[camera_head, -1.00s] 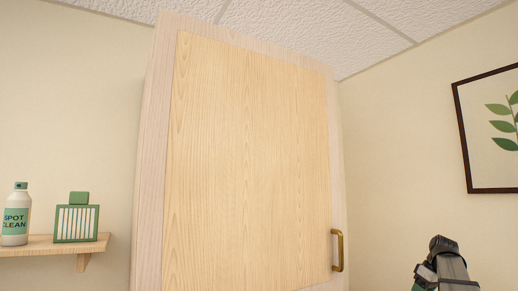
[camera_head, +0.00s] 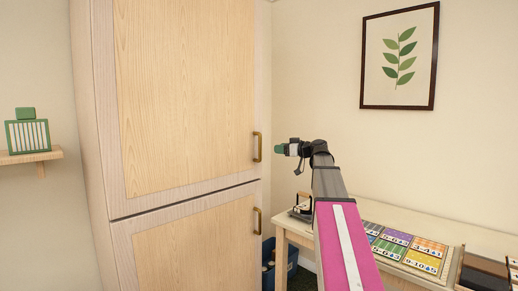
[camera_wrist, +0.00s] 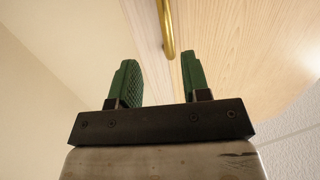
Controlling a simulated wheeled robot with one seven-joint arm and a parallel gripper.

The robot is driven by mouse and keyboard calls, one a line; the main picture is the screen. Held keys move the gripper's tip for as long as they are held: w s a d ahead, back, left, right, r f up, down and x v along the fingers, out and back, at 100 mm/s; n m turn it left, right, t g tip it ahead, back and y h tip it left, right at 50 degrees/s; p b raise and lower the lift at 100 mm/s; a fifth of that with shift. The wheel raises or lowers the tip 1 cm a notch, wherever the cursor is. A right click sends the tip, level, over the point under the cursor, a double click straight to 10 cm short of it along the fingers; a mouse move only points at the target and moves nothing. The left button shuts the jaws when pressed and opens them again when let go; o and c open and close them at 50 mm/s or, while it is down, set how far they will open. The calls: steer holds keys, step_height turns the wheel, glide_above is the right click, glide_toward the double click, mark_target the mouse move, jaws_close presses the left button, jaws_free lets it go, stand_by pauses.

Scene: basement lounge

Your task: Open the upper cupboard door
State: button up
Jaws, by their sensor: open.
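The upper cupboard door (camera_head: 185,90) is a light wood panel in a paler frame, and it is closed. Its brass handle (camera_head: 257,147) is upright near the door's lower right edge. My gripper (camera_head: 280,149) is just right of the handle in the head view. In the wrist view my gripper (camera_wrist: 158,80) has two green fingers standing apart with nothing between them. The brass handle (camera_wrist: 167,30) lies beyond the fingertips, nearer the right finger. The upper door (camera_wrist: 235,50) fills the right of that view.
The lower cupboard door (camera_head: 190,250) is shut below and has its own brass handle (camera_head: 257,220). A table (camera_head: 430,222) with coloured cards (camera_head: 395,240) stands at the right. A blue bin (camera_head: 291,262) is beside the cupboard. A wall shelf (camera_head: 35,156) is at the left.

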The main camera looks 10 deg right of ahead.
steer(key=r, duration=0.1)
glide_above(260, 158)
steer(key=shift+w+d+t, duration=0.1)
steer(key=shift+w+t, duration=0.2)
steer(key=shift+w, duration=0.15)
jaws_close()
